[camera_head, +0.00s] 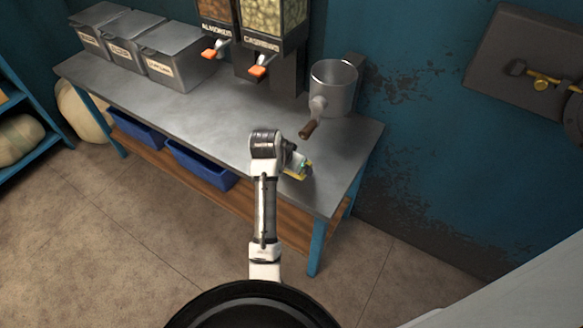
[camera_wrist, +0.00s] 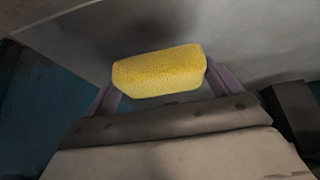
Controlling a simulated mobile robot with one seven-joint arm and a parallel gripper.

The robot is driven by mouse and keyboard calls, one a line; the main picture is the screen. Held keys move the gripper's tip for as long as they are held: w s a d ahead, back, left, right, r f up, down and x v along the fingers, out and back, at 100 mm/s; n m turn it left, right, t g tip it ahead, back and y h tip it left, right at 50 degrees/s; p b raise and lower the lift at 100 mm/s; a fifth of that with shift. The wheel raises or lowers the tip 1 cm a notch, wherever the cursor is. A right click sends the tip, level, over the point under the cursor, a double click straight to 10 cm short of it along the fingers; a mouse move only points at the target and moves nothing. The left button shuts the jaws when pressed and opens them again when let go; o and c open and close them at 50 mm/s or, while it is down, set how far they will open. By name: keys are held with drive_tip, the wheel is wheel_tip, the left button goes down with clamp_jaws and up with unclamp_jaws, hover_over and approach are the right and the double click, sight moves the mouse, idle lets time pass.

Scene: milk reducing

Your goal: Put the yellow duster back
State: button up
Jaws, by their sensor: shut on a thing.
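The yellow duster (camera_wrist: 160,72) is a yellow, sponge-like block. In the wrist view it sits between the two fingers of my gripper (camera_wrist: 162,85), which is shut on it. In the head view my arm reaches over the front right part of the metal table (camera_head: 215,100). There my gripper (camera_head: 292,168) is mostly hidden behind my wrist, and only a small yellow edge of the duster (camera_head: 297,176) shows. The grey table top lies behind the duster in the wrist view. I cannot tell whether the duster touches it.
A metal pot (camera_head: 333,88) with a brown handle stands at the table's back right. Two dispensers (camera_head: 272,22) with orange levers and several lidded metal bins (camera_head: 180,52) line the back. Blue trays (camera_head: 200,165) sit on the lower shelf. The table's front middle is clear.

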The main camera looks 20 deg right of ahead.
drive_tip(key=shift+d+f+p, duration=0.1)
drive_tip(key=shift+f+p, duration=0.45)
drive_tip(key=shift+f, duration=1.2)
drive_tip(key=shift+f, duration=0.1)
drive_tip(key=o, duration=0.7)
drive_tip(key=shift+r, duration=0.2)
drive_tip(key=b+v, duration=0.1)
drive_tip(key=v, duration=1.1)
